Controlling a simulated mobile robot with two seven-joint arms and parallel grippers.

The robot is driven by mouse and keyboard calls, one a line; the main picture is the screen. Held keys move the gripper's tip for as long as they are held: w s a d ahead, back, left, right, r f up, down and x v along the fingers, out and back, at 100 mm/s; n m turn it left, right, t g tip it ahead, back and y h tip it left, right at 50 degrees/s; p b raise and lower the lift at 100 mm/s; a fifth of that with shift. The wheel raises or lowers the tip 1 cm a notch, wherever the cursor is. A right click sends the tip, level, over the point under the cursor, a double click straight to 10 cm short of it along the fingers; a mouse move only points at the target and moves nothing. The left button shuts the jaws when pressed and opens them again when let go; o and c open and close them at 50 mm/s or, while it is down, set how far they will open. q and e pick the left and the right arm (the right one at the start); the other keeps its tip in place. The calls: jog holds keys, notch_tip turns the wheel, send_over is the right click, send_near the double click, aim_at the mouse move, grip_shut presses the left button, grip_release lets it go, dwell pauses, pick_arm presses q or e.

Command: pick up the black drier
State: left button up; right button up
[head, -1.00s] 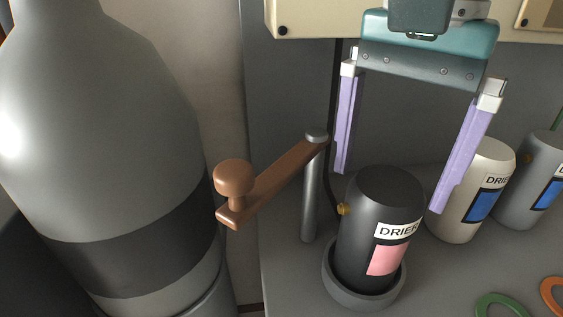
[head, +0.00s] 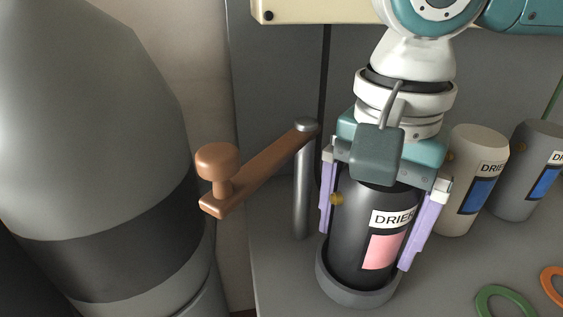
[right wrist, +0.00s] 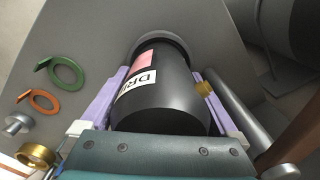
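The black drier (head: 368,235) is a dark bottle with a white "DRIER" label and a pink patch. It stands upright in a round grey holder (head: 335,290) on the grey surface. My right gripper (head: 364,249) is above it, pointing down, with one lilac finger on each side of the drier. The fingers look wide apart, around the drier rather than clamped on it. In the right wrist view the drier (right wrist: 165,100) lies between the two fingers, and a small brass fitting (right wrist: 204,89) sticks out by one finger. My left gripper is not in view.
A brown crank handle (head: 255,170) on a grey post (head: 302,190) stands just left of the drier. A beige drier (head: 468,185) and a grey drier (head: 520,175) stand to the right. Green (head: 500,302) and orange (head: 553,285) rings lie at front right. A large grey cylinder (head: 90,160) fills the left.

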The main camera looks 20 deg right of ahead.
grip_shut()
dwell(0.6)
